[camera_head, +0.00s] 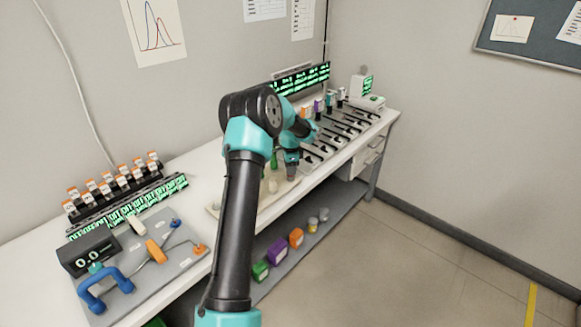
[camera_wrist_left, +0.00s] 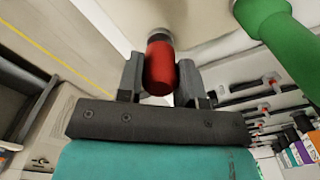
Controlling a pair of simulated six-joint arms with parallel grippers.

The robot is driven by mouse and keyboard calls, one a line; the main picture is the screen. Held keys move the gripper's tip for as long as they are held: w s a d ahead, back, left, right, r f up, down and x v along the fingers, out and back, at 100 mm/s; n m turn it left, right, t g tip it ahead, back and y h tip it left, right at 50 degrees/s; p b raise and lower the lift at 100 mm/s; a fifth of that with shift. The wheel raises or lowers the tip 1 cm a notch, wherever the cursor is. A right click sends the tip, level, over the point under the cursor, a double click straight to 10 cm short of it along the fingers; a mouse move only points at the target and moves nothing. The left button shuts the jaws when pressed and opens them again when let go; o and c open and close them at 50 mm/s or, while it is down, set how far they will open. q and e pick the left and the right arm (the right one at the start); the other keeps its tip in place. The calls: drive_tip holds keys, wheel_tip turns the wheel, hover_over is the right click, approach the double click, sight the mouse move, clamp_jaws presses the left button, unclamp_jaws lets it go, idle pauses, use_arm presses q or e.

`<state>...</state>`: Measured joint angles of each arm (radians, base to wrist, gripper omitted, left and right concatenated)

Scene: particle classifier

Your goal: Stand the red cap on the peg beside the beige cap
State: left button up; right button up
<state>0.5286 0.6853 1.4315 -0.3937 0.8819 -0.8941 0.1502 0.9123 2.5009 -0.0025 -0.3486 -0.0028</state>
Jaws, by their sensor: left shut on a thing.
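My left gripper (camera_head: 292,172) is over the pale board on the bench, small and partly dark in the head view. In the left wrist view my left gripper (camera_wrist_left: 160,78) is shut on the red cap (camera_wrist_left: 159,68), with one finger on each side. A grey round end shows beyond the red part; I cannot tell whether it touches a peg. A green cap (camera_wrist_left: 268,22) stands large at the upper right of the wrist view, apart from the red one. A small beige piece (camera_head: 272,185), perhaps the beige cap, is left of the gripper in the head view. My right gripper is not in view.
The pale board's edge (camera_head: 288,190) runs along the bench front. A row of dark slotted stations (camera_head: 335,135) lies to the right. A grey panel with blue handles (camera_head: 140,262) is at the left. Boxes (camera_head: 278,251) stand on the lower shelf.

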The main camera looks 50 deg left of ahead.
use_arm(q)
drive_tip(key=shift+f, duration=0.7)
drive_tip(key=o, duration=1)
drive_tip(key=shift+o, duration=0.2)
drive_tip(key=shift+r, duration=0.1)
wheel_tip(320, 180, up, 17)
drive_tip(key=shift+r, duration=0.15)
idle(0.5)
